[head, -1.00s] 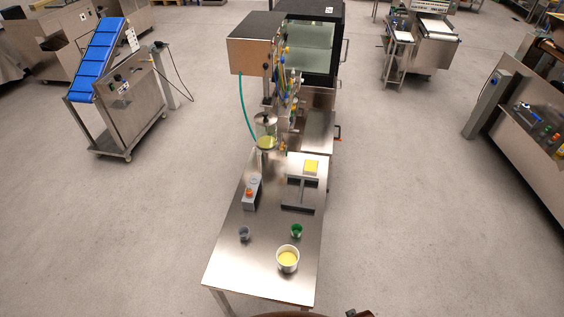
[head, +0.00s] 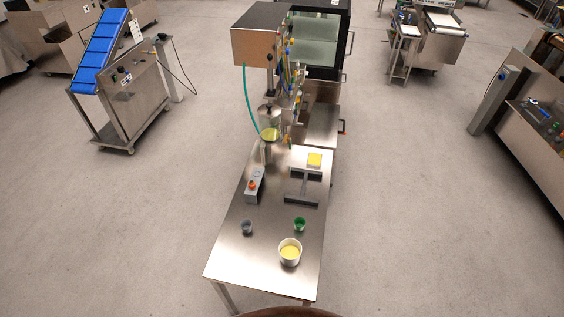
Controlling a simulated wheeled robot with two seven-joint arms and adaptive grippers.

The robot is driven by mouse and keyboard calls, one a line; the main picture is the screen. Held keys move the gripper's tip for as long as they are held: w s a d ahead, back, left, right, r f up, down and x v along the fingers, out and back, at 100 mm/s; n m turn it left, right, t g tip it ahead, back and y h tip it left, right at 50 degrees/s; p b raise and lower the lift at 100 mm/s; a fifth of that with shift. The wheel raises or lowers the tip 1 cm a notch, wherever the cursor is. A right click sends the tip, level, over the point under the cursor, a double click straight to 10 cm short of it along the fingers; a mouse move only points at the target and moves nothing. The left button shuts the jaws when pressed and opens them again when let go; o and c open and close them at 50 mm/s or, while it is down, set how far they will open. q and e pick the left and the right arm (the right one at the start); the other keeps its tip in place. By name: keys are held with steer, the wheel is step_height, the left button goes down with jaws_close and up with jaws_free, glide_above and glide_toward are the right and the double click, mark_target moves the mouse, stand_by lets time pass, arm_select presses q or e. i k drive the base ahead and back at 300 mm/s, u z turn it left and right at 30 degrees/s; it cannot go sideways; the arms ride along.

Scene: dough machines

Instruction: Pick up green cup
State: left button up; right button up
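The green cup (head: 300,224) is small and stands on the steel table (head: 232,262), right of the table's middle. It is behind a larger white cup with yellow contents (head: 290,252) and apart from it. A small grey cup (head: 247,228) stands to its left. Neither of my grippers is in the head view, and nothing holds the green cup.
A grey box with an orange button (head: 253,187) and a metal stand with a yellow block (head: 314,160) are farther back on the table. A tall dosing machine (head: 262,50) stands at the far end. Open floor lies on both sides.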

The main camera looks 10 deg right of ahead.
mark_target(298, 222)
steer(key=u, duration=0.05)
steer(key=k, duration=0.5)
steer(key=z, duration=1.45)
steer(key=i, duration=0.85)
steer(key=u, duration=1.7)
